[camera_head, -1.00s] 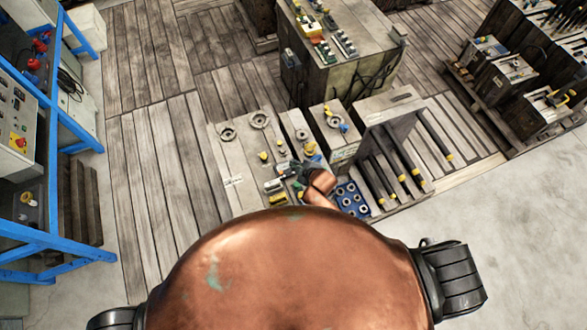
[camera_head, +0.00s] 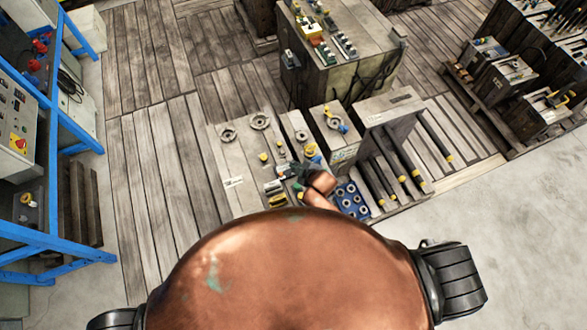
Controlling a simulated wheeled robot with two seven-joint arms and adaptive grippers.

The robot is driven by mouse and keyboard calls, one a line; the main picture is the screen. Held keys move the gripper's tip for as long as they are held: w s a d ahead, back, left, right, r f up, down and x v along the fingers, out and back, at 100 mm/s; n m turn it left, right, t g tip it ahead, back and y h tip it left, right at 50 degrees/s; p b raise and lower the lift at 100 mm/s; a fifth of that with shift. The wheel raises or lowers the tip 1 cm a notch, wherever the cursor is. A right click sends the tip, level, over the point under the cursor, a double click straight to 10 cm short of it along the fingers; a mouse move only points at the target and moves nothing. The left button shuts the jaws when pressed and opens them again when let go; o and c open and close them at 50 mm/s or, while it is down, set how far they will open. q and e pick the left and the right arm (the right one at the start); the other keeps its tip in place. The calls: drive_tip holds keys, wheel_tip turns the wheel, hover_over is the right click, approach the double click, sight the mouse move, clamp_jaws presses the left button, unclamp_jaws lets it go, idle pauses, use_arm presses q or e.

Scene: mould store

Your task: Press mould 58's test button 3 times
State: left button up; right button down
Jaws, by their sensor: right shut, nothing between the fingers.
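A low grey mould (camera_head: 225,160) with a small white label (camera_head: 233,182) lies on the wooden floor ahead of me; the label is too small to read. Its top carries ring fittings (camera_head: 259,121), a yellow knob (camera_head: 263,157) and small blocks near its right side. My right gripper (camera_head: 284,170) reaches over the right part of this mould, its fingers shut and empty. The fingertips are close to the small fittings there; I cannot tell whether they touch. A test button cannot be made out. My left gripper does not show.
Right of it stand a block with a ring and blue fitting (camera_head: 333,126), a blue holed block (camera_head: 349,200) and an open mould with dark rods (camera_head: 392,110). A taller mould (camera_head: 350,65) stands behind. A blue rack (camera_head: 50,150) is at left. Bare floor lies between.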

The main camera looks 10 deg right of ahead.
drive_tip(key=shift+f, duration=0.1)
drive_tip(key=shift+f, duration=0.35)
drive_tip(key=shift+f+b, duration=0.3)
drive_tip(key=shift+f, duration=0.15)
idle(0.8)
idle(0.4)
drive_tip(key=shift+r+p, duration=0.9)
drive_tip(key=shift+p, duration=0.1)
wheel_tip(320, 180, up, 5)
drive_tip(key=p, duration=0.5)
